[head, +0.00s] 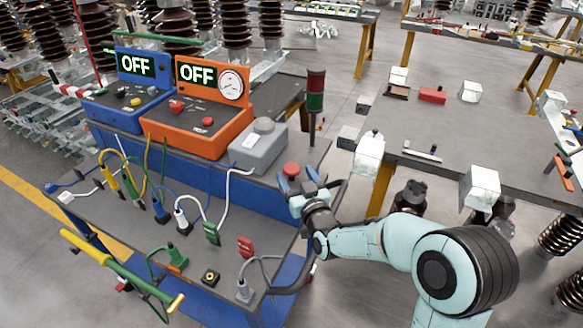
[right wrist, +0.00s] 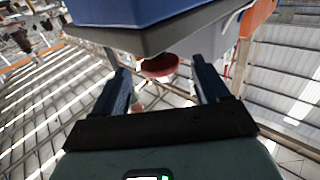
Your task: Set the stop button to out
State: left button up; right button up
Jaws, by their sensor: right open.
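A red mushroom-shaped stop button (head: 291,169) shows at the right end of the blue bench, in front of the grey box. It also shows in the right wrist view (right wrist: 160,66), near the far ends of the fingers and in the gap between them. My right gripper (head: 298,180) is open, with its two blue fingers just below and around the button in the head view. I see no clear contact between fingers and button. I cannot tell whether the button is pressed in or out. My left gripper is not in view.
A grey box (head: 258,149) and a red-green signal post (head: 316,100) stand close to the gripper. Cables and plugs cover the lower shelf (head: 225,265). A grey table (head: 450,130) is at right.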

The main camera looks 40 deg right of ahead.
aim_at(292, 168)
jog(key=shift+x, duration=1.95)
grip_shut()
jog(key=shift+r, duration=0.95)
grip_release()
jog(key=shift+s, duration=0.1)
jog(key=b+v, duration=0.1)
jog(key=v, duration=1.2)
jog(key=shift+s, duration=0.15)
